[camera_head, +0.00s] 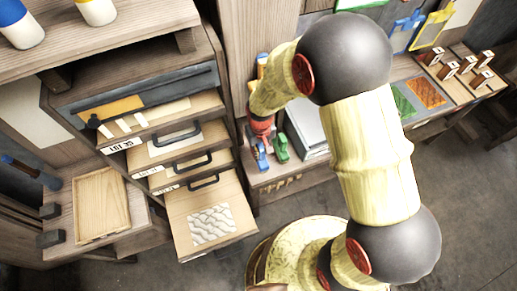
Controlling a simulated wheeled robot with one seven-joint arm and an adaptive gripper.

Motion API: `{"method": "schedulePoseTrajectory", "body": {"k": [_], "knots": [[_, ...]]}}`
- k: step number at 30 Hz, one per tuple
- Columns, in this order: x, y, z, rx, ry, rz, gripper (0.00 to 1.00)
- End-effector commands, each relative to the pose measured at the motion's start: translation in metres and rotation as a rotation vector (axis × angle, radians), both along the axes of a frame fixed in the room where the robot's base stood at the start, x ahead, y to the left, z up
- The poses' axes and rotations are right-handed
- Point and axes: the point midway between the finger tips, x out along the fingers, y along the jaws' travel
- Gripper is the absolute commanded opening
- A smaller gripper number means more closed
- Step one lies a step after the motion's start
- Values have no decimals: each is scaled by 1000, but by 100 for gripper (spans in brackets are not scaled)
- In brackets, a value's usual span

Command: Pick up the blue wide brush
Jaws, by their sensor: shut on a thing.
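My arm reaches from the lower middle up and over to a red-banded wrist above the bench by the drawers. My gripper (261,140) is at its lower end, small and partly hidden. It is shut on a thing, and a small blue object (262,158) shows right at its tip. I cannot tell whether this is the blue wide brush. A small green object (281,149) stands just to the right of it. Another blue, flat, wide-ended tool (407,23) hangs on the back board at the upper right, away from my gripper.
Open drawers (210,215) stick out left of my gripper. A grey-white box (307,128) stands close on its right. A yellow tool (431,27) hangs at the back. Green and orange mats (427,93) and several stamp-like blocks (467,65) lie right. A wooden tray (101,203) is far left.

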Motion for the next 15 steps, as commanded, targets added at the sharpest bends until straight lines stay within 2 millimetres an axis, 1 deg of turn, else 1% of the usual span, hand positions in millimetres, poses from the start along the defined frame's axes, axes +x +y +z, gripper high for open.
{"method": "schedulePoseTrajectory", "body": {"k": [1, 2, 3, 9, 12, 15], "knots": [[-8, 0, 13, 1, -4, 2, 0], [-13, -1, 18, 1, -4, 2, 0], [-25, -1, 21, 0, -1, 3, 0], [-64, -5, 37, 0, -1, 3, 0], [-79, -6, 43, 0, -1, 3, 0], [-89, -7, 48, 0, 0, 1, 0]]}}
